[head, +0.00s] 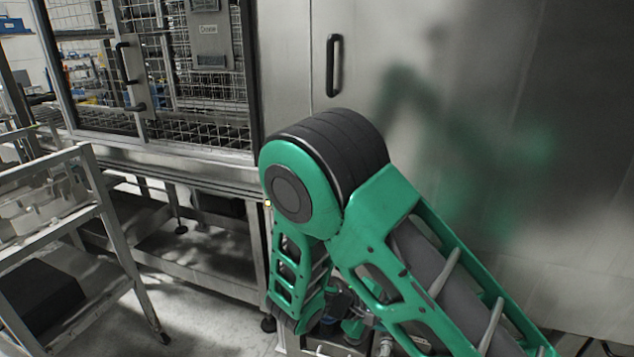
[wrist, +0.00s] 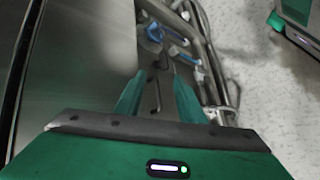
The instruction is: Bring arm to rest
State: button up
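My green arm (head: 323,190) is bent at a large black-banded elbow joint in the head view, in front of the steel washer (head: 285,60). Its end is low in that view and mostly hidden behind its own links. In the wrist view, my gripper (wrist: 158,76) shows two green fingers with a gap between them. Nothing is clearly held between the fingers. Beyond the fingertips are pipes and blue fittings (wrist: 180,50); I cannot tell how far away they are.
A shelved metal cart (head: 98,200) stands at the left. Behind it is a wire-mesh door (head: 205,90) with black handles. A smooth steel panel (head: 560,130) with my arm's reflection fills the right. Speckled floor (wrist: 260,100) shows at the right of the wrist view.

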jog(key=s+d+r+m+g+y, duration=0.2)
jog(key=s+d+r+m+y, duration=0.15)
jog(key=d+r, duration=0.35)
jog(key=s+d+r+m+g+y, duration=0.3)
jog(key=s+d+r+m, duration=0.15)
jog(key=d, duration=0.35)
jog(key=s+d+r+m+t+y, duration=0.1)
jog(key=s+r, duration=0.3)
jog(key=s, duration=0.4)
jog(key=s+d+r+m+t+y, duration=0.1)
jog(key=s+d+r+m+y, duration=0.3)
jog(key=s, duration=0.4)
jog(key=shift+s+d+r, duration=0.2)
jog(key=shift+s+r, duration=0.1)
jog(key=shift+r, duration=0.5)
jog(key=shift+w, duration=0.15)
jog(key=shift+w+f, duration=0.25)
jog(key=shift+w, duration=0.2)
